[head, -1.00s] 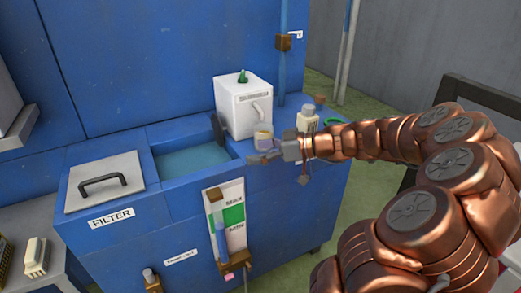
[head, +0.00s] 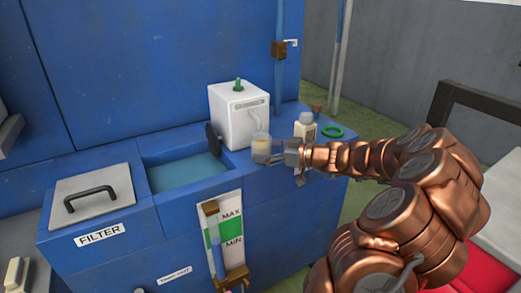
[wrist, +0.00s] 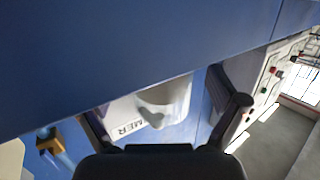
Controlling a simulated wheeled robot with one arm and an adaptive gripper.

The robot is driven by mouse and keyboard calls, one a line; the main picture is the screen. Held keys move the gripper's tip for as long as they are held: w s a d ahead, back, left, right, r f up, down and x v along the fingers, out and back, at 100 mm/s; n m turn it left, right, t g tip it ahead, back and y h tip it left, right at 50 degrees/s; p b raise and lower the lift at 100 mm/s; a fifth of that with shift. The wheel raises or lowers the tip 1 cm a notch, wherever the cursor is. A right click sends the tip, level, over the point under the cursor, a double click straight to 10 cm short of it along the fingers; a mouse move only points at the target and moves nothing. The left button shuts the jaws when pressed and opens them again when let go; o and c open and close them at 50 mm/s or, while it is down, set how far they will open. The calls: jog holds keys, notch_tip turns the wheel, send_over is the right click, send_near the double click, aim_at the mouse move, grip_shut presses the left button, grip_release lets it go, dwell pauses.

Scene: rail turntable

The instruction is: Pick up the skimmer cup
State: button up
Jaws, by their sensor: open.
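My gripper (head: 272,157) is low at the cup, reaching in from the right. In the wrist view the cup (wrist: 168,98) shows between the two spread dark fingers of my gripper (wrist: 165,110). The fingers are open. I cannot tell whether either finger touches the cup. The cup's lower part is partly hidden by the gripper in the head view.
A white bottle (head: 305,128), a green ring (head: 332,131) and a cork-topped item (head: 316,106) stand close behind my wrist. A water-filled basin (head: 187,172) lies left of the cup, with a filter lid (head: 93,192) beyond. A level gauge (head: 224,232) is on the front.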

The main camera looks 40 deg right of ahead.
jog(key=shift+w+a, duration=0.35)
jog(key=shift+w, duration=0.2)
jog(key=shift+c, duration=0.2)
jog(key=c, duration=1.1)
jog(key=shift+s+r, duration=0.1)
jog(key=shift+r, duration=0.7)
jog(key=f+v, duration=0.2)
jog(key=v, duration=1.5)
jog(key=shift+s+d+f, duration=0.25)
jog(key=shift+s+f, duration=0.2)
